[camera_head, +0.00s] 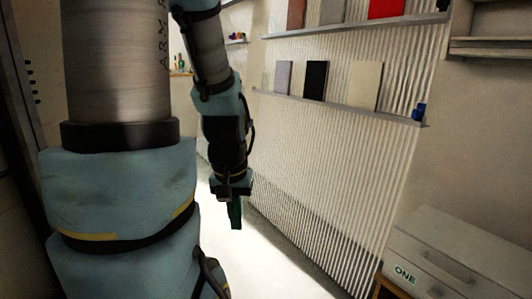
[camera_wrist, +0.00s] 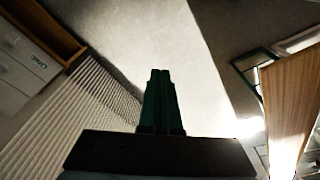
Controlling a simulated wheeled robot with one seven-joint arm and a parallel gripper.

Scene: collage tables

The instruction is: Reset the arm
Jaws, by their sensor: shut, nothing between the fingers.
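My gripper (camera_head: 235,214) hangs at the end of my arm in the head view, pointing down above the pale floor. Its green fingers are together and hold nothing. In the wrist view the gripper (camera_wrist: 160,75) shows at the middle, with both fingers side by side and touching, over bare floor. No object is at the fingertips.
A corrugated wall (camera_head: 310,145) with shelves (camera_head: 340,108) of panels stands right of my arm. A grey drawer box labelled ONE (camera_head: 445,255) is at lower right. In the wrist view, a wooden-topped table (camera_wrist: 290,95) is at right. The floor (camera_wrist: 135,35) between is clear.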

